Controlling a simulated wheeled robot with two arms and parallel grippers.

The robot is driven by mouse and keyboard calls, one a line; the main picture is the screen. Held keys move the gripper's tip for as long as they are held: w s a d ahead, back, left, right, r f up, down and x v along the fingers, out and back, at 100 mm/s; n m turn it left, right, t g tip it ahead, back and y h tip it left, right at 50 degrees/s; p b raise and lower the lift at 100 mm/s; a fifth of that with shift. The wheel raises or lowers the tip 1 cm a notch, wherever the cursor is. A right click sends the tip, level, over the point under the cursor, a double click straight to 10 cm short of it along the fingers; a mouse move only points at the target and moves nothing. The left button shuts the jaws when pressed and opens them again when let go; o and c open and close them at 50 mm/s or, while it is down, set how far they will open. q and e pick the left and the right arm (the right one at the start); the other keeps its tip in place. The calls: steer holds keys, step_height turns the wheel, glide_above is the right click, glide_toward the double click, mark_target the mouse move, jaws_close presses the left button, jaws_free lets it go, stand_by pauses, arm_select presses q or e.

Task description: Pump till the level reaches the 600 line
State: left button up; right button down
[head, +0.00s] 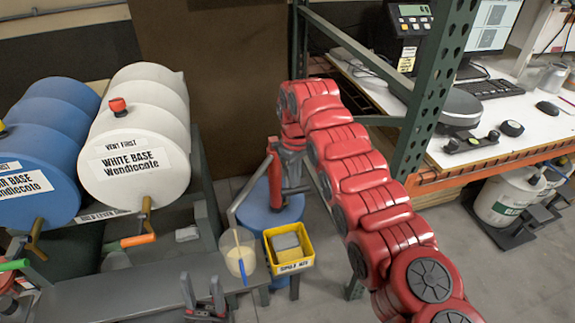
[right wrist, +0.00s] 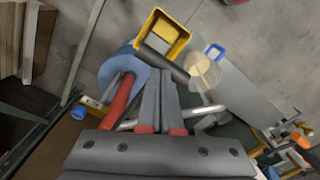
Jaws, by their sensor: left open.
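A clear beaker (head: 237,262) with pale cream content stands on the grey bench, with a blue strip on its near side. Its level lines are too small to read. A red pump (head: 273,178) rises from a blue drum (head: 262,212), and its grey spout reaches toward the beaker. The beaker (right wrist: 202,75) and the drum (right wrist: 112,72) also show in the right wrist view. My right gripper (right wrist: 159,72) has its fingers together at a dark bar (right wrist: 175,69) by the pump; whether the bar is between them is unclear. My left gripper (head: 204,290) is open and empty before the bench.
A yellow bin (head: 289,247) with grey pads stands right of the beaker. White (head: 131,165) and blue (head: 35,175) drums with taps lie on a rack at left.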

mark_target(295, 190)
steer(key=shift+f+b, duration=1)
steer(key=shift+f, duration=1.25)
step_height(295, 190, up, 3)
steer(key=shift+f+p, duration=0.1)
steer(key=shift+p, duration=0.35)
step_height(295, 190, up, 8)
steer(key=p, duration=0.6)
steer(key=shift+r, duration=0.25)
